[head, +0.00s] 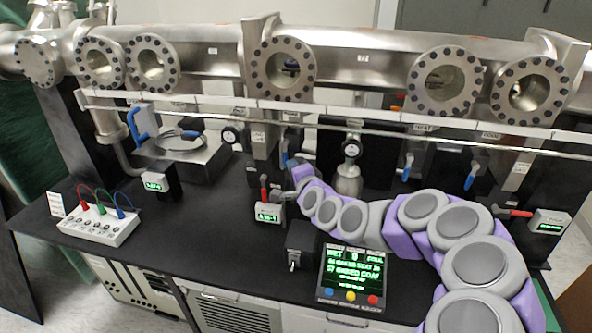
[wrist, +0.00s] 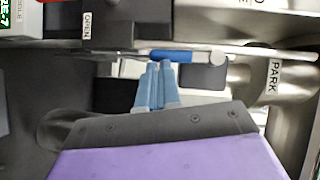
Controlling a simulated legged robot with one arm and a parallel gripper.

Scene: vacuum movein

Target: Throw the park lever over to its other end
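The park lever has a blue handle (wrist: 180,55) with a pale round end at its right, lying across the picture in the wrist view. A PARK label (wrist: 275,77) is on the right and an OPEN label (wrist: 87,25) on the left. My gripper (wrist: 159,66) has its two light blue fingers close together, with their tips at the left part of the blue handle. The handle crosses the tips and does not show between the fingers; I cannot tell whether they touch. In the head view my gripper (head: 298,170) is beside a small blue handle (head: 285,160), partly hidden.
A red lever (head: 263,188) over a green display (head: 267,213) stands just left of my gripper. A control box with a lit screen (head: 354,265) is in front. Steel pipework and a rail (head: 330,122) run behind. The bench at left centre (head: 190,225) is clear.

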